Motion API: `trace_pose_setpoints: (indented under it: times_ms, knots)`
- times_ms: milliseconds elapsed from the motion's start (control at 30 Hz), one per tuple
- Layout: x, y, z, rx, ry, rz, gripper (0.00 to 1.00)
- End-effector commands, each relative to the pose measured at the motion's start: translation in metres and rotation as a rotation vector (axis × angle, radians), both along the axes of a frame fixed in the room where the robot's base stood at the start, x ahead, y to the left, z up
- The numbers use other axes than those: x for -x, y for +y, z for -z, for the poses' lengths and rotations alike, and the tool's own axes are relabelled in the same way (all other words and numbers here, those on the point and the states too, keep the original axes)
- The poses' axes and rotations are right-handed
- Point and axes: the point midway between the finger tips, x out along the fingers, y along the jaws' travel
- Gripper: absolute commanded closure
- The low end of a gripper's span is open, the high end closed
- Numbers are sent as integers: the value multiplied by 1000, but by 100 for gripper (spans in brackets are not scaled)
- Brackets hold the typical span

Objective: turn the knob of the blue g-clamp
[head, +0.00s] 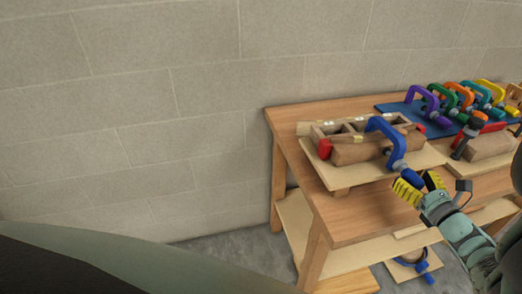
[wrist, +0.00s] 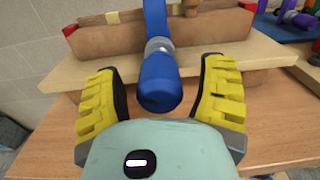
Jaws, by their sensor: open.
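The blue g-clamp (head: 384,128) sits on the wooden form on the workbench in the head view. Its blue frame also shows at the top of the wrist view (wrist: 155,20). Its blue knob (wrist: 158,84) hangs down toward me, below a grey collar. In the head view the knob (head: 414,177) is just above my gripper (head: 420,185). My gripper (wrist: 160,98) is open, with one yellow ribbed finger on each side of the knob. Gaps show between the knob and both fingers. The clamp's far end is hidden in the wrist view.
A wooden form (head: 355,150) with red end blocks lies on a pale board (head: 318,173) on the workbench (head: 345,222). Several coloured clamps (head: 465,95) stand on a blue mat at the back right. A second wooden block (head: 490,145) lies at the right.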

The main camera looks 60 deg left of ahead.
Motion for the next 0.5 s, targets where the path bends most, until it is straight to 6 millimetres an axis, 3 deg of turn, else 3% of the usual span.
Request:
trace_pose_setpoints:
  times_ms: [267,500]
  knots:
    - [1,3,0,-1,0,-4,27]
    - [1,2,0,-1,1,-3,52]
